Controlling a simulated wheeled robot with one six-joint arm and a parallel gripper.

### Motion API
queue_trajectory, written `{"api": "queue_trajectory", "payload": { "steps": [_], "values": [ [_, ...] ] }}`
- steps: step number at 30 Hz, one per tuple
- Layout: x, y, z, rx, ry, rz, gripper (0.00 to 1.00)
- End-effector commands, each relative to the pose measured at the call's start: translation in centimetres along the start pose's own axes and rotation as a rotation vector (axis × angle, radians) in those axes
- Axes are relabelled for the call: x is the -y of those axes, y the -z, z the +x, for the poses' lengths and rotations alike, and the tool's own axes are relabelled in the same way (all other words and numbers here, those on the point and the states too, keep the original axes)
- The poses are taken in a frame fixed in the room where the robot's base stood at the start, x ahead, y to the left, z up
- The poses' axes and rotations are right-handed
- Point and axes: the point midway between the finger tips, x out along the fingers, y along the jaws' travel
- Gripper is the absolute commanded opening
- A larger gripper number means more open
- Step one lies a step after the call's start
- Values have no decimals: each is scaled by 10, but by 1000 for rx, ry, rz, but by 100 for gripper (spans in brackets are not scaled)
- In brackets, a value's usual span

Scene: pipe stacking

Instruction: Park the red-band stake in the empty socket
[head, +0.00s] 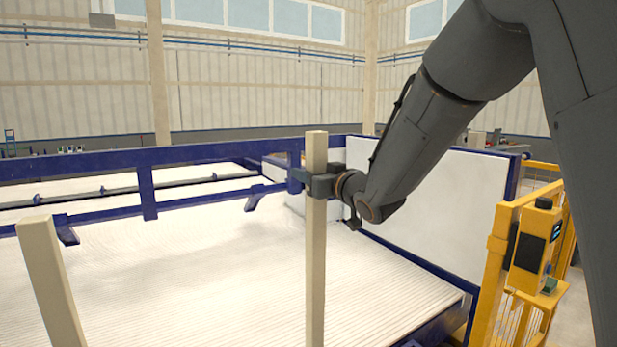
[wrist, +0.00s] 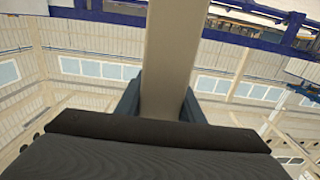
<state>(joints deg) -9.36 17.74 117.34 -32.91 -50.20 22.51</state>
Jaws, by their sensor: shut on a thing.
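My gripper (head: 314,182) is shut on a tall beige stake (head: 316,255) near its upper end in the head view. The stake stands upright, and its lower end runs out of the bottom of the picture. In the wrist view the same stake (wrist: 172,50) passes between the two jaws (wrist: 160,97). No red band shows on the visible part of it. A second beige stake (head: 50,280) stands at the lower left, leaning slightly in the picture, apart from my gripper. No socket is visible in either view.
A white ribbed bed of pipes (head: 180,260) lies behind the stakes. A blue frame rail (head: 100,162) crosses behind it, and a white panel (head: 440,205) stands at the right. A yellow fence with a control box (head: 535,245) is at the far right.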

Motion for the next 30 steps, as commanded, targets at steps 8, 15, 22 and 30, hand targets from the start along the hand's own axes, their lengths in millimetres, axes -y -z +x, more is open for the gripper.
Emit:
{"api": "queue_trajectory", "payload": {
  "steps": [8, 15, 22, 30],
  "values": [
    [0, 27, 0, -4, 0, 0, 0],
    [0, 46, 0, -4, 1, -2, 0],
    [0, 62, 0, -5, 1, 0, 0],
    [0, 84, 0, -5, 1, -1, 0]
  ]
}}
